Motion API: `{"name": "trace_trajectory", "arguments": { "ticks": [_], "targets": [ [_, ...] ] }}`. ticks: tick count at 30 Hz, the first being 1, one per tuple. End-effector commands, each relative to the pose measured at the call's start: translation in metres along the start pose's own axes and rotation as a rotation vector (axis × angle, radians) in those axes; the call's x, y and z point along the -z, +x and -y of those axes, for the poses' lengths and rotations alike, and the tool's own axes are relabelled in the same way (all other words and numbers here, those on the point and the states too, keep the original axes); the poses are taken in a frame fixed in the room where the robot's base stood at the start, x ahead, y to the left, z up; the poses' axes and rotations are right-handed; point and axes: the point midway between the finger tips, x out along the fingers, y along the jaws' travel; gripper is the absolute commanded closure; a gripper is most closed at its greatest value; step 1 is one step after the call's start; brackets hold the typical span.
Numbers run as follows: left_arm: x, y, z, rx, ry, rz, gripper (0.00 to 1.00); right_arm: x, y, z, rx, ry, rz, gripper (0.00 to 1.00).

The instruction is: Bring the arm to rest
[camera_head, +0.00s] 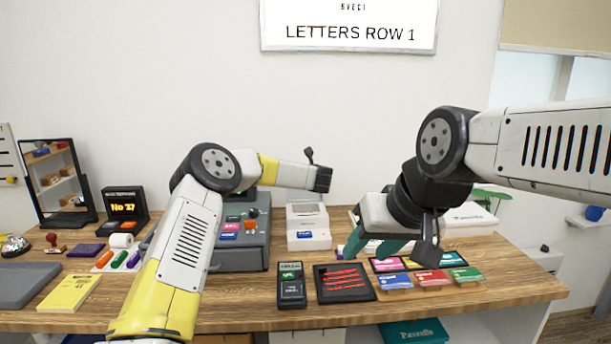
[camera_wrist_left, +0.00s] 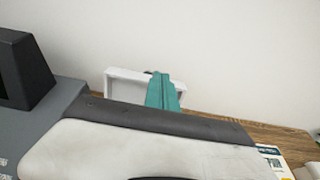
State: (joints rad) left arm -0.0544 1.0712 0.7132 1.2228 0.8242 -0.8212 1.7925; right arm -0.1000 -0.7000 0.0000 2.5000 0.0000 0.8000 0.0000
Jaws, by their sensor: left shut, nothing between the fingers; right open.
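My right arm (camera_head: 545,148) comes in from the right in the head view. Its gripper (camera_head: 372,250), with teal fingers, is open and points down and to the left above the right part of the table. Nothing shows between its fingers. My left arm (camera_head: 185,240) rises from the lower left, bends at a dark joint and reaches right. Its fingers do not show in the head view. In the left wrist view the left gripper (camera_wrist_left: 163,92) is shut and empty, in front of a white tray-like object (camera_wrist_left: 118,88) near the wall.
The wooden table (camera_head: 240,318) is crowded. A black tray with red pens (camera_head: 344,283), a handheld device (camera_head: 291,285), several coloured cards (camera_head: 430,279) and a white device (camera_head: 308,228) lie near the right gripper. A yellow pad (camera_head: 70,294) lies left. A sign (camera_head: 348,32) hangs above.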

Motion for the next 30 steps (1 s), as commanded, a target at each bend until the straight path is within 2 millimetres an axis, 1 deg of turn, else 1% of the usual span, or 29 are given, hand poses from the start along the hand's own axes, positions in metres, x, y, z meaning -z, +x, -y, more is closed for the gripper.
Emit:
{"name": "trace_trajectory", "arguments": {
  "ticks": [9, 12, 15, 17, 18, 20, 23, 24, 26, 27, 29, 30],
  "targets": [
    [-0.001, -0.047, 0.000, 0.002, 0.003, 0.001, 1.00, 0.000, 0.000, 0.000, 0.000, 0.000, 0.000, 0.55],
    [-0.001, -0.061, 0.000, 0.001, 0.002, 0.001, 1.00, 0.000, 0.000, 0.000, 0.000, 0.000, 0.000, 0.55],
    [-0.002, -0.070, 0.000, 0.002, 0.005, 0.003, 1.00, 0.000, 0.000, 0.000, 0.000, 0.000, 0.000, 0.55],
    [-0.007, -0.076, 0.001, 0.013, 0.028, 0.011, 1.00, 0.000, 0.000, 0.000, 0.000, 0.000, 0.000, 0.55],
    [-0.013, -0.081, 0.003, 0.028, 0.061, 0.021, 1.00, 0.000, 0.000, 0.000, 0.000, 0.000, 0.000, 0.55],
    [-0.028, -0.092, 0.006, 0.063, 0.145, 0.047, 1.00, 0.000, 0.000, 0.000, 0.000, 0.000, 0.000, 0.55],
    [-0.059, -0.120, 0.013, 0.145, 0.373, 0.108, 1.00, 0.000, 0.000, 0.000, 0.000, 0.000, 0.000, 0.55],
    [-0.071, -0.135, 0.015, 0.180, 0.490, 0.136, 1.00, 0.000, 0.000, 0.000, 0.000, 0.000, 0.000, 0.55],
    [-0.085, -0.159, 0.016, 0.231, 0.674, 0.174, 1.00, 0.000, 0.000, 0.000, 0.000, 0.000, 0.000, 0.55],
    [-0.091, -0.175, 0.015, 0.261, 0.796, 0.196, 1.00, 0.000, 0.000, 0.000, 0.000, 0.000, 0.000, 0.55],
    [-0.097, -0.199, 0.011, 0.300, 0.979, 0.225, 1.00, 0.000, 0.000, 0.000, 0.000, 0.000, 0.000, 0.55],
    [-0.100, -0.216, 0.007, 0.324, 1.099, 0.241, 1.00, 0.000, 0.000, 0.000, 0.000, 0.000, 0.000, 0.55]
  ]
}}
